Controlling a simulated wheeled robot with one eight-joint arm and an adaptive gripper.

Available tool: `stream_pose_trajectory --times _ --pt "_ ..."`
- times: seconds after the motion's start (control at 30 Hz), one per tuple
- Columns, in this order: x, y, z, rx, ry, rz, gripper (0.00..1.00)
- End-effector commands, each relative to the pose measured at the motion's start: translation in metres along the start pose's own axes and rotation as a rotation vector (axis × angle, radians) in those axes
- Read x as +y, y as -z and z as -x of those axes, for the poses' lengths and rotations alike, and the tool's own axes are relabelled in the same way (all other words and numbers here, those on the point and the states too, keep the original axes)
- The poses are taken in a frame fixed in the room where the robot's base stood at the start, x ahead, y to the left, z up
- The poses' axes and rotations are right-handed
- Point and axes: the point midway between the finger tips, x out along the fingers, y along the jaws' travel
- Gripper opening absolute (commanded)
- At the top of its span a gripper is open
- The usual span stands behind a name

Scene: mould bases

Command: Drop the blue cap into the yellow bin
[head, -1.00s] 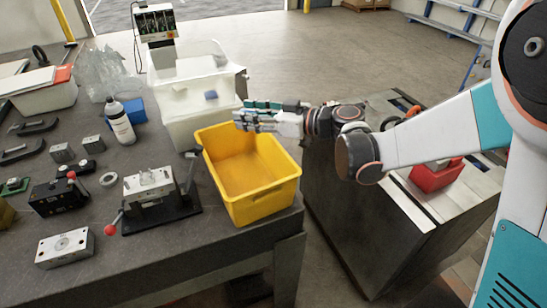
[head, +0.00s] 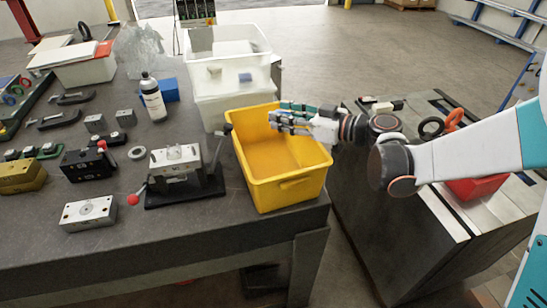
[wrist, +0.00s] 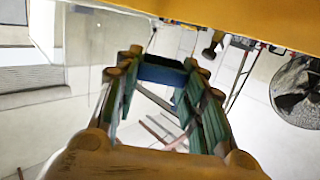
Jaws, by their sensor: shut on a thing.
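The yellow bin (head: 280,192) stands at the right corner of the dark workbench, and its inside looks empty where I can see it. My gripper (head: 273,118) reaches in from the right, over the back part of the bin's opening. Its fingers are shut on the blue cap (wrist: 162,73), which shows as a blue piece between the fingertips in the wrist view. In the head view the fingers hide the cap. The yellow bin wall (wrist: 230,12) crosses the top of the wrist view.
White tubs (head: 235,105) stand right behind the bin, one with a small blue piece in it. A clamp fixture with a red-knobbed lever (head: 175,160) is left of the bin. A bottle (head: 152,98) and metal blocks are further left. A cabinet (head: 400,240) stands right.

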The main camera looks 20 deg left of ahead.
Motion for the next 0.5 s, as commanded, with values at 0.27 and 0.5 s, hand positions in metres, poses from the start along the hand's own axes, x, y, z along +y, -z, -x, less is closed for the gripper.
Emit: stream_pose_trajectory --times 0.27,0.5 --pt "0.0001 0.0004 0.0 0.0 0.0 0.0 0.61" --pt "0.0002 0.0004 0.0005 0.0 0.0 0.0 0.61"
